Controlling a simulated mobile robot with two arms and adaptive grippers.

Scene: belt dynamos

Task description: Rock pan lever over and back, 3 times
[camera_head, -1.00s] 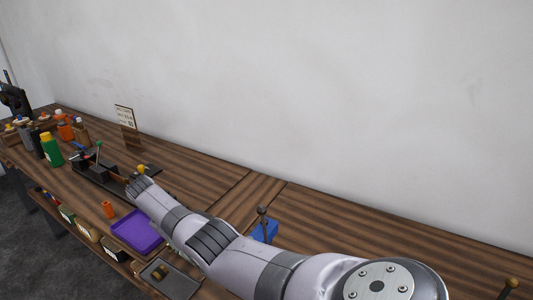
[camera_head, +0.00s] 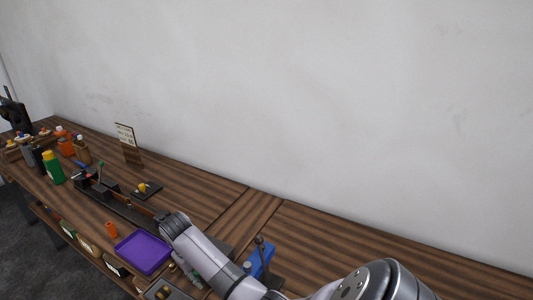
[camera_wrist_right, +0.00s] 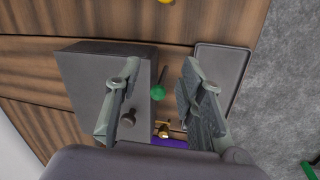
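I cannot tell for certain which part is the pan lever. A thin rod with a green ball knob (camera_wrist_right: 158,93) shows between the fingers of my right gripper (camera_wrist_right: 157,84) in the right wrist view. The fingers are open, with a gap on both sides of the knob. A grey block (camera_wrist_right: 82,75) with a small dark knob (camera_wrist_right: 127,118) lies behind the left finger. In the head view the right gripper (camera_head: 190,274) is partly hidden under my arm, right of the purple tray (camera_head: 143,252). My left gripper is not in view.
A blue-based fixture (camera_head: 260,260) with a dark upright lever stands right of my arm. A long black fixture (camera_head: 120,206) with levers lies beyond the purple tray. Bottles, among them a green one (camera_head: 53,168), crowd the far left. The bench (camera_head: 350,240) at right is mostly clear.

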